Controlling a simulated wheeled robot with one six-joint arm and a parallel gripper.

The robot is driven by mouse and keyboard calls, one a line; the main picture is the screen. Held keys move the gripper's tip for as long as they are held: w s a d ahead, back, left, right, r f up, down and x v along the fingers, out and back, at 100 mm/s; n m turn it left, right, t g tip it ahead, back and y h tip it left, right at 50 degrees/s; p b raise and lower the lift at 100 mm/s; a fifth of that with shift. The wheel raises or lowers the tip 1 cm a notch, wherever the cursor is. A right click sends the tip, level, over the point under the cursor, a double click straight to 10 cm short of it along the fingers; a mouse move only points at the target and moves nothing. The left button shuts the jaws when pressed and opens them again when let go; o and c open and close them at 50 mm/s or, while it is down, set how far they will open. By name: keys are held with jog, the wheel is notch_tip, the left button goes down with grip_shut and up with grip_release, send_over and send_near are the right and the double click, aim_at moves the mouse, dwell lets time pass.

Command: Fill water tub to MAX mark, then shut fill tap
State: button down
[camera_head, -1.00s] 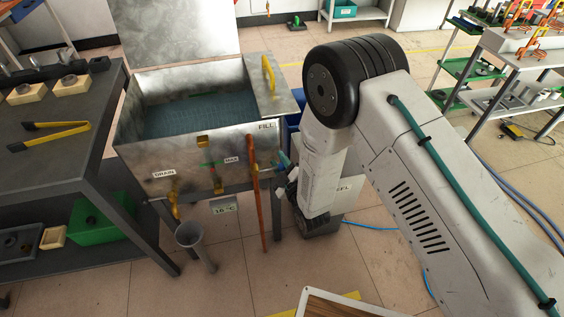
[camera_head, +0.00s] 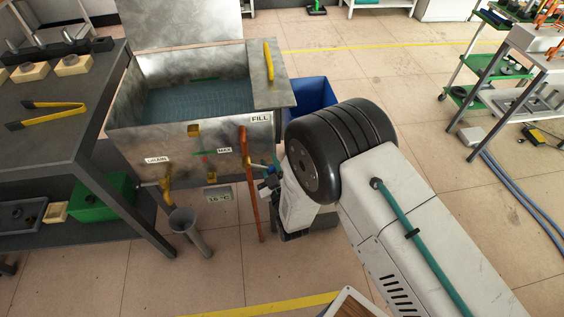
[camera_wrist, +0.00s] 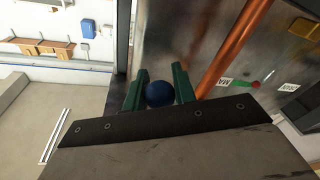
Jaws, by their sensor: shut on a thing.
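The water tub (camera_head: 140,133) is an open metal tank with bluish water (camera_head: 200,100) inside. A MAX label (camera_head: 224,150) marks its front beside a green line and a small red mark (camera_head: 206,153). The FILL label (camera_head: 260,118) sits at the upper right, near a copper pipe (camera_head: 247,190). The fill tap's round blue knob (camera_wrist: 160,94) sits between the two green fingers of my gripper (camera_wrist: 159,84), which is shut on it. In the head view my gripper (camera_head: 271,170) is at the tap, right of the pipe, partly hidden by my arm. The exact water level against MAX is unclear.
A drain tap (camera_head: 167,187) with a grey funnel (camera_head: 186,224) below is at the lower left. A dark bench (camera_head: 80,110) with yellow tongs (camera_head: 45,113) stands left. A blue bin (camera_head: 308,95) is behind my arm.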

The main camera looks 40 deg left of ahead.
jog(key=shift+s+f, duration=0.1)
jog(key=shift+s, duration=0.1)
jog(key=c, duration=1.1)
grip_release()
jog(key=shift+c, duration=0.2)
jog(key=v, duration=0.7)
jog(key=shift+d, duration=0.4)
jog(key=shift+s, duration=0.1)
